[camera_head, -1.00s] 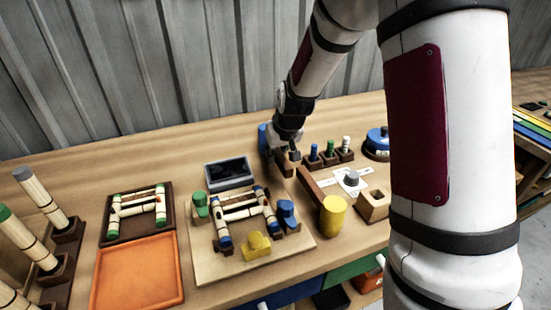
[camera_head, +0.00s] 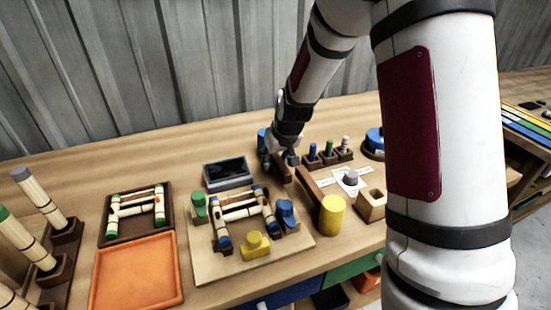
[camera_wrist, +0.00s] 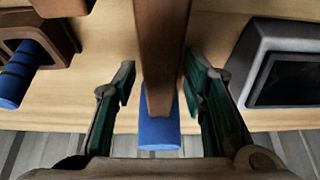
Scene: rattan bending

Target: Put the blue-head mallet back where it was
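The blue-head mallet shows in the wrist view, with its blue head (camera_wrist: 158,132) at the bottom and its brown handle (camera_wrist: 162,45) running up the picture. In the head view, the blue head (camera_head: 262,138) shows just left of my gripper (camera_head: 281,157), toward the back of the bench. In the wrist view, my gripper (camera_wrist: 160,88) is open, with one dark green finger on each side of the handle. A gap shows at the left finger; contact at the right finger is unclear. My gripper hides part of the mallet in the head view.
A yellow-head mallet (camera_head: 333,214) lies to the right. A rack with blue, green and white pegs (camera_head: 329,151) stands near my gripper. An orange tray (camera_head: 137,272) lies farther left.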

